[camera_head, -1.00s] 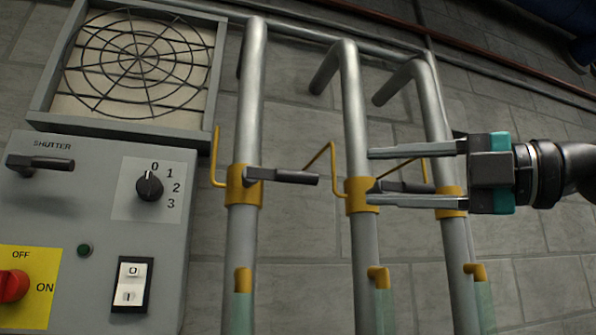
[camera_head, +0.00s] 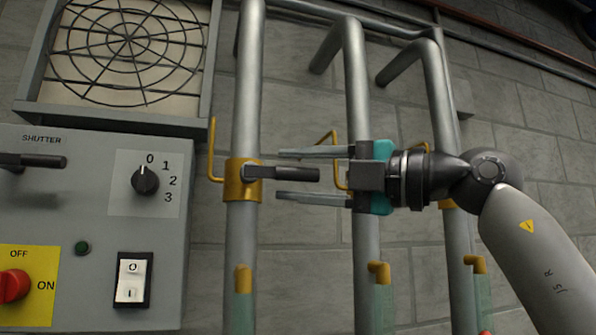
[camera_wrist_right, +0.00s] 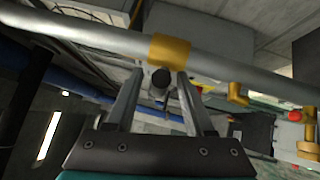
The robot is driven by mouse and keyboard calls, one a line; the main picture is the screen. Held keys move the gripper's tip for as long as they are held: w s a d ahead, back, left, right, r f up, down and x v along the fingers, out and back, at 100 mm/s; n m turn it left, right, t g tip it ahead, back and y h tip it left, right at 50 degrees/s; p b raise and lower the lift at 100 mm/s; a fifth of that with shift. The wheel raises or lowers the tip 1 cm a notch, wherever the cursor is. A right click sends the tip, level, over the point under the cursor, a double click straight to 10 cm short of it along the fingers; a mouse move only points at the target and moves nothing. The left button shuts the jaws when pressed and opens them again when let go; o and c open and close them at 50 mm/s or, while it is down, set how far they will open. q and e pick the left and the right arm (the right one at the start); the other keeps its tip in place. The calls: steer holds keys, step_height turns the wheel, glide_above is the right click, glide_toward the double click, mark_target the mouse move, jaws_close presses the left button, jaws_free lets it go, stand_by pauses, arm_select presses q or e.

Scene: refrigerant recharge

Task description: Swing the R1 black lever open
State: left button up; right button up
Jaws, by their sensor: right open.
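A black lever (camera_head: 283,174) sticks out to the right, level, from the yellow collar (camera_head: 233,180) on the left grey pipe. No R1 label is readable. My right gripper (camera_head: 279,175) comes from the right with its jaws open, one finger above the lever and one below. I see a gap on both sides of the lever. In the right wrist view the lever's dark round end (camera_wrist_right: 160,77) shows between the open fingers, in front of the yellow collar (camera_wrist_right: 170,51). The middle and right pipes' levers are hidden behind my gripper and arm. My left gripper is out of view.
The middle pipe (camera_head: 357,90) and right pipe (camera_head: 437,90) run behind my right gripper and arm. Bent yellow rods (camera_head: 212,150) stand beside the collars. A grey control panel (camera_head: 60,215) with a knob (camera_head: 145,179) and switches is at the left, below a fan grille (camera_head: 130,50).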

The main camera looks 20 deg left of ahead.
jaws_close()
stand_by(1.3)
